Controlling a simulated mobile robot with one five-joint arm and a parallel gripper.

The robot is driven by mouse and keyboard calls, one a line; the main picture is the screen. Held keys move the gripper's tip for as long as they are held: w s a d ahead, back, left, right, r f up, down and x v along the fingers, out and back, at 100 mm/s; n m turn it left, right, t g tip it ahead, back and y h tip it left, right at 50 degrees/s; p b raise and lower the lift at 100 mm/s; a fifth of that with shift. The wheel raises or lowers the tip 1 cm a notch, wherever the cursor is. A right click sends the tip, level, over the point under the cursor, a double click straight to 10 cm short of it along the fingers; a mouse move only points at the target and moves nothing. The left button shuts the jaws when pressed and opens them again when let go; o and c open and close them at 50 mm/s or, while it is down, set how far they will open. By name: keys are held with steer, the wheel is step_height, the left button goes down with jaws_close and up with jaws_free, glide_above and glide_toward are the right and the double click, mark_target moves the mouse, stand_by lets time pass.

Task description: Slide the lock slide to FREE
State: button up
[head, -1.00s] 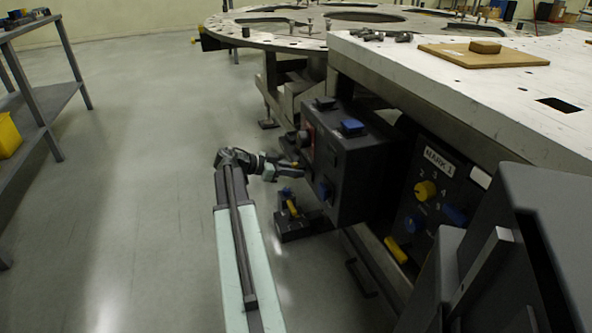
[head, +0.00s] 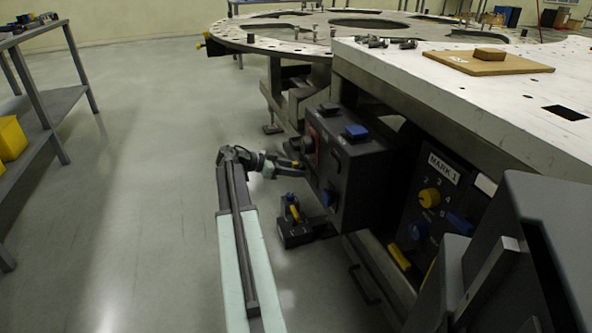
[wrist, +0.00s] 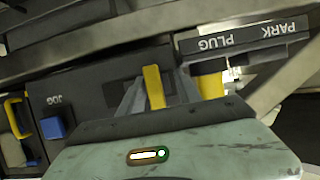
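My gripper (head: 291,167) is at the left face of a dark control box (head: 357,190) in the head view, low beside the table. In the wrist view, my two grey fingers (wrist: 156,90) stand apart on either side of an upright yellow tab (wrist: 153,86) in front of a dark panel. Narrow gaps seem to show beside the tab, so I see no firm grip. No LOCK or FREE lettering is readable, so I cannot confirm that the tab is the lock slide or tell its position.
The wrist view shows an upside-down PLUG PARK label (wrist: 245,36), another yellow piece (wrist: 209,84) right of my fingers, and a blue JOG button (wrist: 53,128) at left. A MARK 1 panel (head: 432,195) stands right of the box. Open floor lies left, before a shelf (head: 45,125).

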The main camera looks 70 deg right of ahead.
steer(key=shift+s, duration=0.1)
steer(key=p+v, duration=0.3)
steer(key=v, duration=0.4)
steer(key=shift+w+a+r, duration=0.2)
steer(key=shift+w, duration=0.1)
